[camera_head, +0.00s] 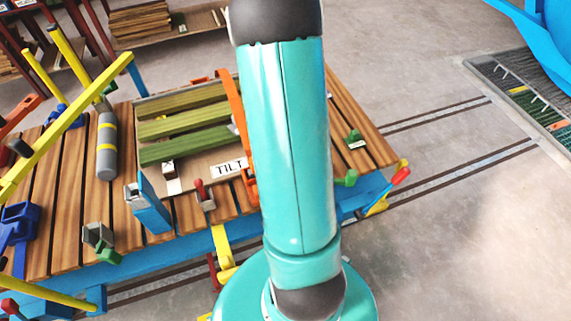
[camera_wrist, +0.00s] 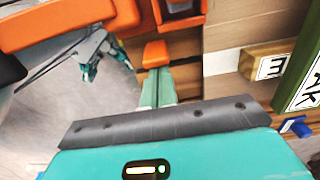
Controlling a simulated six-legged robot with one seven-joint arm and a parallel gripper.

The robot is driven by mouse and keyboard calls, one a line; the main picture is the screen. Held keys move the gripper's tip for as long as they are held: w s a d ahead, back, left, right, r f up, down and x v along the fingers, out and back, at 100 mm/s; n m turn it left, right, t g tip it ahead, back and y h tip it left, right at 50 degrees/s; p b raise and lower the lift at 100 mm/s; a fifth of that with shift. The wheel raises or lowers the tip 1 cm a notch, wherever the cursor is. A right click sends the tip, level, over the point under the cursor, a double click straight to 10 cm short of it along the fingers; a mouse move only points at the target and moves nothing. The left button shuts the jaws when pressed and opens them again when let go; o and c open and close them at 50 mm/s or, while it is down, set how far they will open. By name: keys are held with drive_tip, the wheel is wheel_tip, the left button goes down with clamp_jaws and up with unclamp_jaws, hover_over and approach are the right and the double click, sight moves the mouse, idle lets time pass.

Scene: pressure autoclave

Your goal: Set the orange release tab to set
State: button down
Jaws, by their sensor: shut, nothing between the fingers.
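My gripper (camera_wrist: 158,86) shows in the wrist view as two pale green fingers close together, shut and empty. A small orange block (camera_wrist: 155,54) lies right at the fingertips; I cannot tell whether they touch it, or whether it is the release tab. A large orange bar (camera_wrist: 60,24) crosses the upper left of the wrist view, and an orange boxy part (camera_wrist: 180,14) is just beyond the fingers. No set marking is readable.
A slatted wooden table (camera_head: 350,120) carries green beams (camera_head: 180,125), a grey cylinder (camera_head: 107,145), a blue block (camera_head: 148,203) and a red-handled lever (camera_head: 201,192). Yellow bars (camera_head: 68,105) rise at left. A blue part (camera_wrist: 295,125) sits at right in the wrist view. Open floor lies right.

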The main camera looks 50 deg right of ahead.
drive_tip(key=shift+r, duration=0.7)
drive_tip(key=shift+d, duration=0.1)
